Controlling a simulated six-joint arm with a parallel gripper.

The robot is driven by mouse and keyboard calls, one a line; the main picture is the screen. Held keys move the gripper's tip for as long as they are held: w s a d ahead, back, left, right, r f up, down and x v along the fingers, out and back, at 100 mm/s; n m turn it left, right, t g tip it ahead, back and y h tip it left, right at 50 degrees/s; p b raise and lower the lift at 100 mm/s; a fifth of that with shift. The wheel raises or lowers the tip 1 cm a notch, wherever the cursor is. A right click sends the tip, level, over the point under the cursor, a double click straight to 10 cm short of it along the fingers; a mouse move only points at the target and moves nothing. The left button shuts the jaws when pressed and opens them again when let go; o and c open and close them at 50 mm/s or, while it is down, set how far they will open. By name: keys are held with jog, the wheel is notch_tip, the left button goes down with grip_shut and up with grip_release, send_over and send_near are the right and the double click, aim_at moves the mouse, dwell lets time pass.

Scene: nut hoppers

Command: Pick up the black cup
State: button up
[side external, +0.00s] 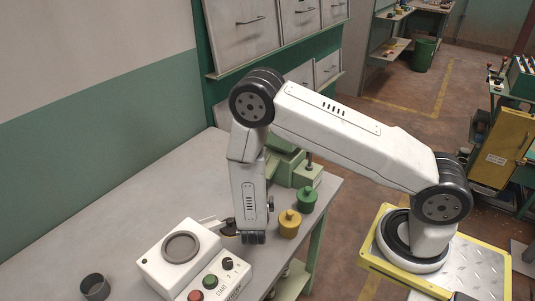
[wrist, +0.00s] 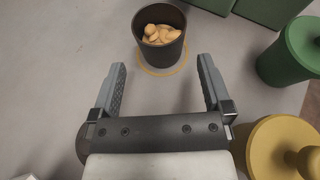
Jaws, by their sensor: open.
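A dark, near-black cup (wrist: 160,36) filled with tan nuts stands upright at the top of the wrist view, on a yellow ring marked on the bench. My gripper (wrist: 161,68) is open and empty. Its two fingers point toward this cup, one on each side of its line, and their tips are short of it. I do not see this cup in the side view, where my arm seems to hide it. A second dark cup (side external: 95,287) stands at the lower left of the side view, apart from my arm. Its contents are unclear.
A yellow lidded pot (side external: 289,223) and a green one (side external: 306,199) stand right of my gripper. A white box with buttons and a round plate (side external: 158,266) stands to its left. Green blocks (wrist: 268,12) lie beyond the nut-filled cup. The bench's left side is clear.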

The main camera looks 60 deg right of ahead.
jog(key=shift+x, duration=2.65)
grip_shut()
jog(key=shift+r, duration=0.1)
notch_tip(320, 180, up, 10)
